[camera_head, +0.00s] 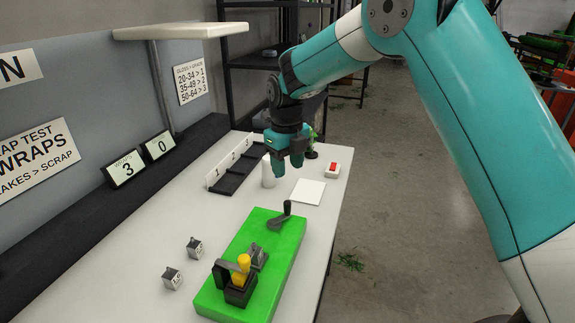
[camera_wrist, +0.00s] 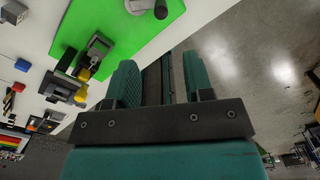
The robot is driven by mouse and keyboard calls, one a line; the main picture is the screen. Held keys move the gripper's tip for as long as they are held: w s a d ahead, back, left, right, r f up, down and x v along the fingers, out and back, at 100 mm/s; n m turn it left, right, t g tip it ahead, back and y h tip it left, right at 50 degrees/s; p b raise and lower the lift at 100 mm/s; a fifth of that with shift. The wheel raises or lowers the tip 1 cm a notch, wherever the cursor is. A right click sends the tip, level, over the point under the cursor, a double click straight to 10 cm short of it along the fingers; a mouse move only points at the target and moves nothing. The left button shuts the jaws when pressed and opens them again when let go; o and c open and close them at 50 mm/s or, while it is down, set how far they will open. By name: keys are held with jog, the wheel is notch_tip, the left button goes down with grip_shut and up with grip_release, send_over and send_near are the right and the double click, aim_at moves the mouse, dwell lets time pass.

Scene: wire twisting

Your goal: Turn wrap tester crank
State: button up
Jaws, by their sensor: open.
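The wrap tester is a green base (camera_head: 284,240) on the white table. Its dark crank (camera_head: 281,217) with an upright handle stands at the far end of the base. A dark clamp with a yellow knob (camera_head: 243,262) sits at the near end, with a grey block (camera_head: 258,257) beside it. My gripper (camera_head: 288,172) is open and empty, pointing down above the table, beyond the crank and apart from it. In the wrist view, the open fingers (camera_wrist: 162,85) show with floor between them, and the green base (camera_wrist: 60,22) is at upper left.
Two small metal blocks (camera_head: 172,278) (camera_head: 194,247) lie left of the base. A numbered dark rack (camera_head: 236,170), a white cylinder (camera_head: 268,172), a white pad (camera_head: 308,192) and a red button box (camera_head: 333,170) stand farther back. Displays (camera_head: 124,169) read 3 and 0.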

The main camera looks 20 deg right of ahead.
jog(key=shift+r+p, duration=2)
jog(key=shift+r, duration=0.85)
notch_tip(320, 180, up, 18)
jog(key=b, duration=0.1)
jog(key=shift+a+f, duration=0.15)
jog(key=shift+f, duration=0.1)
jog(key=shift+f+b, duration=0.1)
jog(key=shift+b, duration=0.2)
